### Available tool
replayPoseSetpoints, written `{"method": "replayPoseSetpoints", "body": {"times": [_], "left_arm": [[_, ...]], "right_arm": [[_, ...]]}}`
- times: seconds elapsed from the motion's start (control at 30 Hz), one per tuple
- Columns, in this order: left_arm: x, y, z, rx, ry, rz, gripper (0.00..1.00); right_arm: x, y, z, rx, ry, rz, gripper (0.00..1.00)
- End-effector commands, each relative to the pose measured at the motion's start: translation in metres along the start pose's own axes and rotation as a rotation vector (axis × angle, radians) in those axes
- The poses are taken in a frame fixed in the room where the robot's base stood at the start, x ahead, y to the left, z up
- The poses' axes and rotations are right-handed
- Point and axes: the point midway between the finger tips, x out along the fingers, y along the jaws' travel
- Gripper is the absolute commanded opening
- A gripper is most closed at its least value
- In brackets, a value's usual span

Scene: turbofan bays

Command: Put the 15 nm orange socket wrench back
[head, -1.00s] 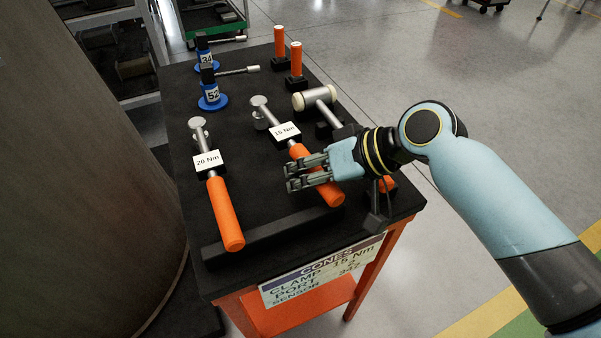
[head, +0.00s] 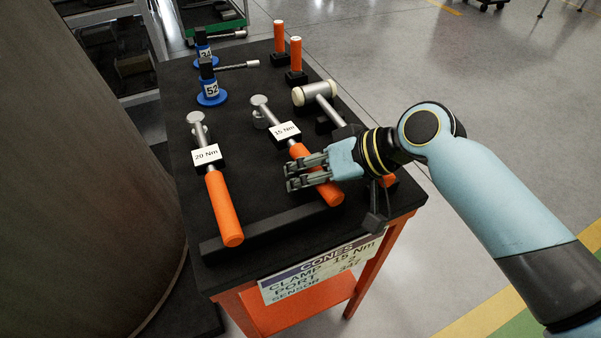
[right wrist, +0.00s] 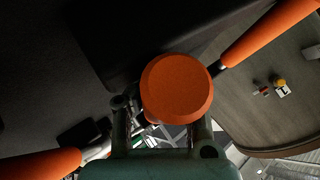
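The 15 Nm wrench (head: 330,193) has an orange handle and a white label, and lies on the black cart top with its head in a holder. My right gripper (head: 305,172) is at its handle, fingers pointing left across it. In the right wrist view the round end of an orange handle (right wrist: 177,88) fills the middle, in front of the fingers, and hides most of them. I cannot tell whether they are closed on it. The 20 Nm wrench (head: 224,208) lies to the left, apart from the gripper. My left gripper is not in view.
A mallet (head: 318,92) lies right of the 15 Nm wrench. Two upright orange handles (head: 296,55) and blue-based tools marked 52 (head: 211,92) and 34 (head: 203,50) stand at the back. A black bar (head: 270,232) runs along the front edge. A large brown cylinder (head: 80,190) stands left.

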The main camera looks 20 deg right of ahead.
Motion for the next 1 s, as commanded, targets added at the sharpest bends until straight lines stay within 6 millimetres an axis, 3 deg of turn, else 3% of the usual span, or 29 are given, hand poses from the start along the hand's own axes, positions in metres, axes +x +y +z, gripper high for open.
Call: {"method": "replayPoseSetpoints", "body": {"times": [0.17, 0.43, 0.77, 1.0], "left_arm": [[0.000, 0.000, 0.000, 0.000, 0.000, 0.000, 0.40], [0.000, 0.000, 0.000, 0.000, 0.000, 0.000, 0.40], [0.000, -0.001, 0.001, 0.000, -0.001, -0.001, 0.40], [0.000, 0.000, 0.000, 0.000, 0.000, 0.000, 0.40]], "right_arm": [[0.000, 0.000, 0.001, 0.002, -0.002, 0.000, 0.00], [0.000, 0.000, 0.001, 0.002, -0.003, 0.000, 0.34], [-0.003, 0.002, 0.002, 0.001, -0.005, 0.003, 0.34], [-0.037, 0.002, 0.002, -0.003, -0.005, 0.005, 0.34]]}}
